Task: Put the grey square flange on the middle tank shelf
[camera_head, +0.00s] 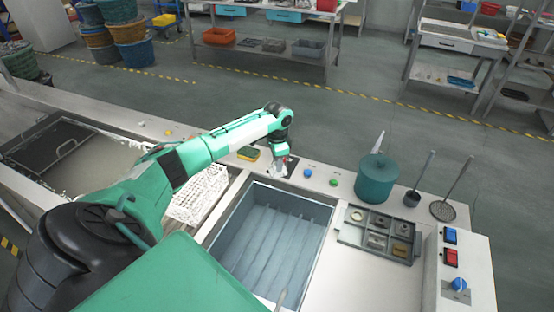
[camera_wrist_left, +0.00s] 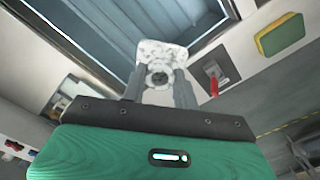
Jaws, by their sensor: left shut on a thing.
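The grey square flange (camera_wrist_left: 158,52) is a pale, mottled plate with a round hub. My left gripper (camera_wrist_left: 158,88) is shut on it, one finger on each side. In the head view the left gripper (camera_head: 284,167) is at the tank's far edge, and the flange is small and hard to make out. The tank (camera_head: 326,222) is an open rectangular basin, its inside blue-grey with several lengthwise ridges or slats; I cannot tell which is the middle shelf. In the wrist view the tank (camera_wrist_left: 100,20) lies beyond the flange. My right gripper is not in view.
Right of the tank are a parts tray (camera_head: 345,238), a teal lidded pot (camera_head: 376,180) and a control box (camera_head: 470,290) with switches. A white basket (camera_head: 195,200) is left of the tank. A yellow-green sponge (camera_head: 248,153) and small knobs lie along the far edge.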

